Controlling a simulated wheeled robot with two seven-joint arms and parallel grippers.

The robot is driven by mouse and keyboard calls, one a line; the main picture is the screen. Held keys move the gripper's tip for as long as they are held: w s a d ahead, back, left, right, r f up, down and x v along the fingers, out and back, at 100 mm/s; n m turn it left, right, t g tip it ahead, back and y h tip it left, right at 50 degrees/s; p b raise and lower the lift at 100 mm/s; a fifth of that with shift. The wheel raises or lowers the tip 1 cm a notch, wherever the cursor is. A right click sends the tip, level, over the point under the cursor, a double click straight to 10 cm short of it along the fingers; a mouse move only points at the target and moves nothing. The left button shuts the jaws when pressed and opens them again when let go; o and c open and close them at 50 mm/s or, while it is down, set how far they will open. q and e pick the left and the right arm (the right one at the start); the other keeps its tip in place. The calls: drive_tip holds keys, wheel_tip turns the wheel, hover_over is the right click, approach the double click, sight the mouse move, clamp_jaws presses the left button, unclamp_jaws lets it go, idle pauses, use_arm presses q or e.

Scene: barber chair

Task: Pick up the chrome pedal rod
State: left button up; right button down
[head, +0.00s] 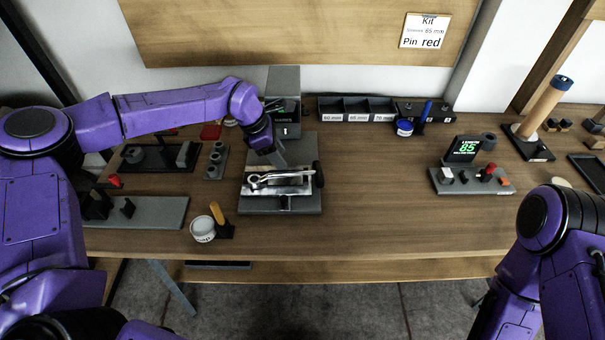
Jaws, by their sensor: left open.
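The chrome pedal rod (285,179) is a shiny metal piece with a ring-like left end. It lies across a grey fixture (280,205) left of the middle of the bench. My left gripper (278,161) reaches in from the left and points down just above and behind the rod. It is open. Its fingers are small and partly hidden, and I cannot tell whether they touch the rod. My right arm shows at the lower right, but its gripper is not in view.
A dark device (284,108) stands behind the fixture. Labelled bins (356,108) stand at the back. A tin (203,229) and an upright yellow-handled tool (217,213) stand front left. A block with a green display (463,149) stands right. The bench (370,215) between is clear.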

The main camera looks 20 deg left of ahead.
sight(290, 173)
use_arm(q)
drive_tip(key=shift+d+f, duration=0.2)
drive_tip(key=shift+f, duration=0.3)
drive_tip(key=shift+d+f+p, duration=0.2)
drive_tip(key=shift+f+p, duration=0.05)
drive_tip(key=shift+p, duration=0.1)
drive_tip(key=p+x, duration=0.2)
drive_tip(key=x, duration=0.2)
drive_tip(key=shift+s+f, duration=0.15)
drive_tip(key=shift+d+f, duration=0.15)
drive_tip(key=shift+f, duration=0.2)
clamp_jaws()
